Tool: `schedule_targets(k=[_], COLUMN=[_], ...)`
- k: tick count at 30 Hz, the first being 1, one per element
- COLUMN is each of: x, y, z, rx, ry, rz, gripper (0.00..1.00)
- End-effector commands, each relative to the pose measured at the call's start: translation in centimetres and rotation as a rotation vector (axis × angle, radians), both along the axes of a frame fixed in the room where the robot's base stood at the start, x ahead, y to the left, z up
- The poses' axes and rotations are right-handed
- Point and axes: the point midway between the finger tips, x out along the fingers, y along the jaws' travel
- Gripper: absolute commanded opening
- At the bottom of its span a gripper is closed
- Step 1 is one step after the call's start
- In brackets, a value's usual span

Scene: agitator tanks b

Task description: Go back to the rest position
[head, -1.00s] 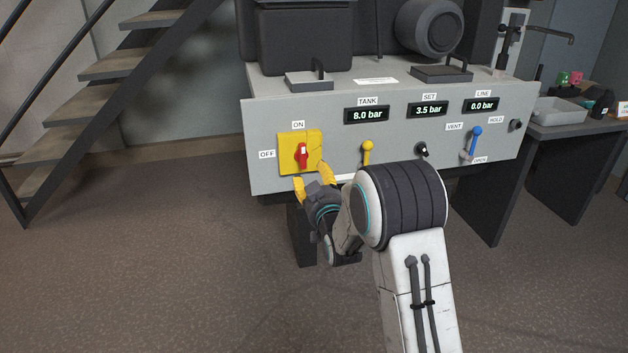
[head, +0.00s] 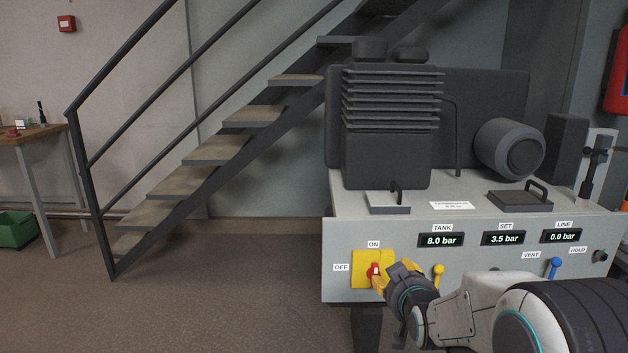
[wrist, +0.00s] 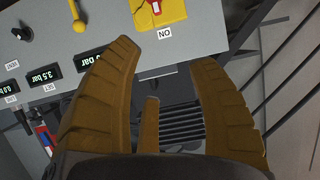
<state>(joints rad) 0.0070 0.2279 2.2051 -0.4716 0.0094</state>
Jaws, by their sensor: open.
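My gripper (head: 389,275) is in front of the grey control panel (head: 470,276), over the right edge of the yellow switch plate (head: 358,268) in the head view. The red switch (head: 375,269) on that plate is partly covered by the gripper. In the wrist view the yellow-brown fingers (wrist: 155,85) are spread apart with nothing between them. The switch plate (wrist: 172,13) shows there beyond the fingertips, with the red switch (wrist: 153,5) at the top edge. Whether a finger touches the switch cannot be told.
A yellow lever (head: 438,274) and a blue lever (head: 554,267) stick out of the panel to the right. A dark-railed staircase (head: 200,180) rises behind on the left. A wooden table (head: 30,134) and a green crate (head: 14,232) stand far left. The floor at the left front is clear.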

Motion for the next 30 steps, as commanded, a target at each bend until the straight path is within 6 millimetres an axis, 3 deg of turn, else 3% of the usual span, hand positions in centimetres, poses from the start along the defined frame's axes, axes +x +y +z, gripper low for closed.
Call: schedule_targets(k=[1, 12, 21, 30], x=[-1.3, -12.2, -22.7, -31.3], y=[0.0, 0.2, 0.3, 0.3], z=[3.4, 12.9, 19.9, 24.3], rx=[-0.001, -0.004, -0.006, -0.007], ry=[0.035, 0.347, 0.6, 0.794], rz=[0.001, 0.006, 0.01, 0.014], gripper=[0.53, 0.53, 0.53, 0.53])
